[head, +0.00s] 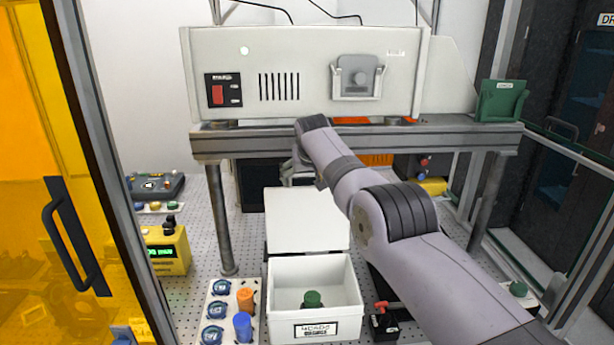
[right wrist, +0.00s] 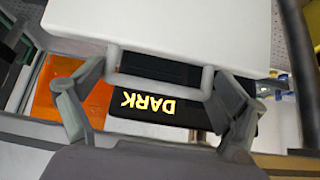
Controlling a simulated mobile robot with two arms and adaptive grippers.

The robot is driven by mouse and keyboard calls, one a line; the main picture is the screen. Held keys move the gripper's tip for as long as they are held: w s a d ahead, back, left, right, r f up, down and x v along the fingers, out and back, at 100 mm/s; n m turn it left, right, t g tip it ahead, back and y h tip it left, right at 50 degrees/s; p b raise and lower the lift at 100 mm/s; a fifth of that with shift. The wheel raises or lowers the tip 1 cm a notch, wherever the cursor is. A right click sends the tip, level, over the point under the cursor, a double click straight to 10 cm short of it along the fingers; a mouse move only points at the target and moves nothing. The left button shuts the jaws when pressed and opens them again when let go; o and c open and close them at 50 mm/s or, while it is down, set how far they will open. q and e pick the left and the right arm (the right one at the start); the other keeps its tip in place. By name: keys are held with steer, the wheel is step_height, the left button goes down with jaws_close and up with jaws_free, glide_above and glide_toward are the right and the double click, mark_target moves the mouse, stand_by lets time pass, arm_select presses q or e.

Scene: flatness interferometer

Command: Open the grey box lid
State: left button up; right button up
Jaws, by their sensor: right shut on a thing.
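The pale grey box (head: 314,328) stands on the perforated bench with its top open. A green knobbed part shows inside it. Its lid (head: 307,220) stands raised, nearly upright, at the back of the box. In the right wrist view the lid's pale panel (right wrist: 170,25) fills the top, with a U-shaped handle along its edge. My right gripper (head: 300,178) is at the lid's top edge, partly hidden by my arm in the head view. In the right wrist view its fingers (right wrist: 160,76) are closed on the handle. My left gripper is not in view.
A bench shelf (head: 215,145) carrying a large pale instrument (head: 300,72) is above and behind the lid. Left of the box is a tray (head: 214,290) of blue, orange parts. A red-handled device (head: 384,322) stands close on the right. A dark "DARK" sign (right wrist: 150,104) shows behind the handle.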

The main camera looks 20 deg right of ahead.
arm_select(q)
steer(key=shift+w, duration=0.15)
arm_select(e)
steer(key=shift+w+r, duration=0.2)
steer(key=shift+r, duration=0.05)
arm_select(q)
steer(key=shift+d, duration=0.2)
arm_select(e)
steer(key=o, duration=1.3)
steer(key=shift+o, duration=0.6)
steer(key=shift+s, duration=0.3)
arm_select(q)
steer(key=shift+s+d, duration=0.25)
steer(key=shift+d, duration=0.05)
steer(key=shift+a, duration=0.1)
